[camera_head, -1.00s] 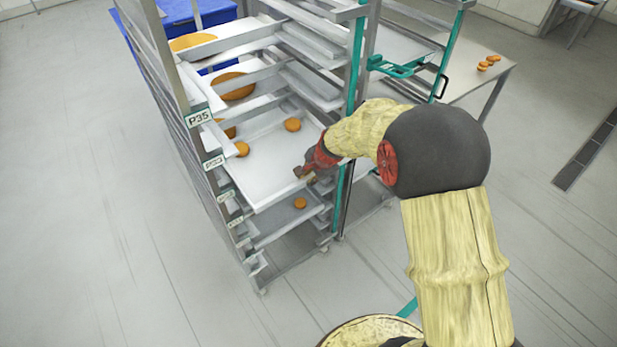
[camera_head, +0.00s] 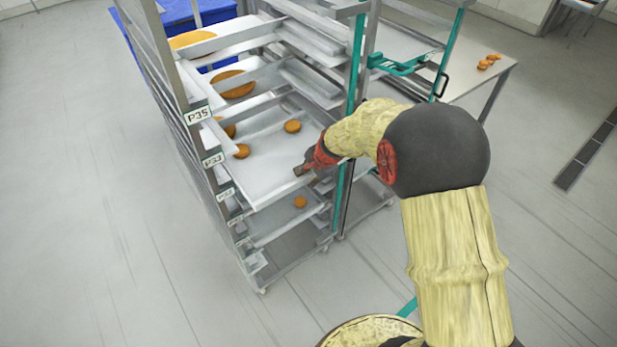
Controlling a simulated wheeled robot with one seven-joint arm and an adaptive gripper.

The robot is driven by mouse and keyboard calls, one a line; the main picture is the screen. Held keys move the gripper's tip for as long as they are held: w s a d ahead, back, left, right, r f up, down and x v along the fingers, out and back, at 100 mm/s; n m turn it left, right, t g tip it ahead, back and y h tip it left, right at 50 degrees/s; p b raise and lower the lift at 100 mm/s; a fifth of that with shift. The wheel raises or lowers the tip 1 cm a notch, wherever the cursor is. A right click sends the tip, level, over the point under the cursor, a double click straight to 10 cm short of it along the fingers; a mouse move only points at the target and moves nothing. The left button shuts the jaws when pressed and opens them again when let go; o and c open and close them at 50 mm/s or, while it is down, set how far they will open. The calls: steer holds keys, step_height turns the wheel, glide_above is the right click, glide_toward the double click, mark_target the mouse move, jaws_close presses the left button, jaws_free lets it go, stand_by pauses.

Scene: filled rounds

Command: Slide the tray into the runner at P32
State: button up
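The tray (camera_head: 262,178) is a flat light-grey sheet with several round brown pieces on it. It lies level inside the rack (camera_head: 185,120), its front edge close to the rack's front posts. A label reading P32 (camera_head: 226,194) appears beside the tray's front left corner, though its text is small and blurred. My gripper (camera_head: 299,171) is at the tray's front right edge, beside the rack's right post. Its fingers are small and dark here, and I cannot tell whether they close on the rim.
Labels P35 (camera_head: 197,115) and P33 (camera_head: 213,159) mark higher runners. A lower tray (camera_head: 285,222) holds a round piece. A teal-framed rack (camera_head: 405,66) stands close on the right, with a table (camera_head: 478,80) behind. The floor at left is clear.

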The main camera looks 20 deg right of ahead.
steer(key=shift+o, duration=1.2)
steer(key=shift+f, duration=0.1)
steer(key=shift+s+f, duration=0.1)
steer(key=shift+s+r, duration=0.1)
steer(key=shift+r, duration=0.35)
steer(key=v, duration=1.1)
steer(key=shift+r, duration=0.1)
